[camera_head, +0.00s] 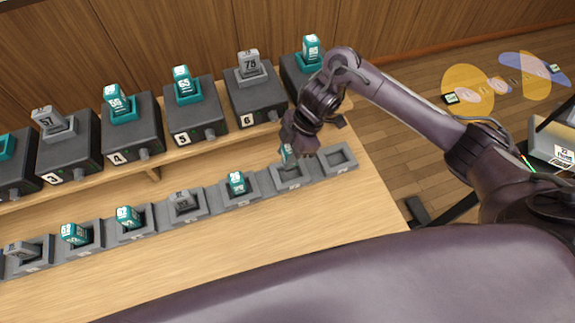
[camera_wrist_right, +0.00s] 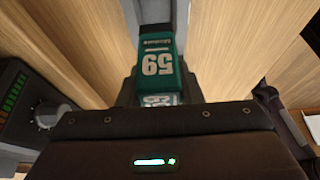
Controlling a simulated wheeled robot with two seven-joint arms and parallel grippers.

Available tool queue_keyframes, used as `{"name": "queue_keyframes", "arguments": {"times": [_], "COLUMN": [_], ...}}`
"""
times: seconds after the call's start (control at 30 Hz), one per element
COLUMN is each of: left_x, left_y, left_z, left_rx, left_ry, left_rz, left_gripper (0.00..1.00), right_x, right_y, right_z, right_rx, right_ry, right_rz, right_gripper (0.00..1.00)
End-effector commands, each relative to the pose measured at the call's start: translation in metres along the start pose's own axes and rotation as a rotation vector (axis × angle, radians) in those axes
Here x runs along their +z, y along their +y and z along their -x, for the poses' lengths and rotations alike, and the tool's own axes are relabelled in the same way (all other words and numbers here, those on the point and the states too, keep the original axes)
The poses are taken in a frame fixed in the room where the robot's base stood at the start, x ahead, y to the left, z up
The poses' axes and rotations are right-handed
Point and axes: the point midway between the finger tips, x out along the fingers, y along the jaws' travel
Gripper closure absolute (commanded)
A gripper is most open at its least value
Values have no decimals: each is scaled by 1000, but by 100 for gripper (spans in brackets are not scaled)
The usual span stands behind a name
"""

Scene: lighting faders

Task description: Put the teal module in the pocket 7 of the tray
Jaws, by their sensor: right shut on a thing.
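My right gripper (camera_head: 291,146) is shut on a teal module (camera_head: 287,157) and holds it upright over the second pocket from the right (camera_head: 292,185) of the front row. I cannot tell whether its lower end is inside that pocket. In the right wrist view the module (camera_wrist_right: 158,62) shows the number 59 between the fingers. The rightmost pocket (camera_head: 350,167) is empty. The pocket labels are too small to read. My left gripper is not in view.
Behind stands a row of dark numbered boxes (camera_head: 197,122) with modules on top. The wooden tabletop (camera_head: 190,265) in front is clear.

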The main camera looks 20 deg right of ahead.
Motion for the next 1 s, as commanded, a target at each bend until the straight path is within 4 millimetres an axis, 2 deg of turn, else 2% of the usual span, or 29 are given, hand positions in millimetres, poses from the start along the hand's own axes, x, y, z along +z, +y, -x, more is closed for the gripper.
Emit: {"name": "queue_keyframes", "arguments": {"times": [0.17, 0.47, 0.87, 0.9, 1.0], "left_x": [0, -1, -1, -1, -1], "left_y": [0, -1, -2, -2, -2], "left_z": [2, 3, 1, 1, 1], "left_rx": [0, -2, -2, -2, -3], "left_ry": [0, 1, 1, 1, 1], "left_rz": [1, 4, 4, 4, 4], "left_gripper": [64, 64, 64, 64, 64], "right_x": [5, 20, 23, 23, 23], "right_y": [1, 0, 1, 1, 1], "right_z": [-14, -50, -56, -56, -56], "right_rx": [1, 1, 2, 2, 2], "right_ry": [1, 1, 0, 0, 0], "right_rz": [-1, -1, 0, 0, 0], "right_gripper": [91, 91, 91, 66, 53]}}
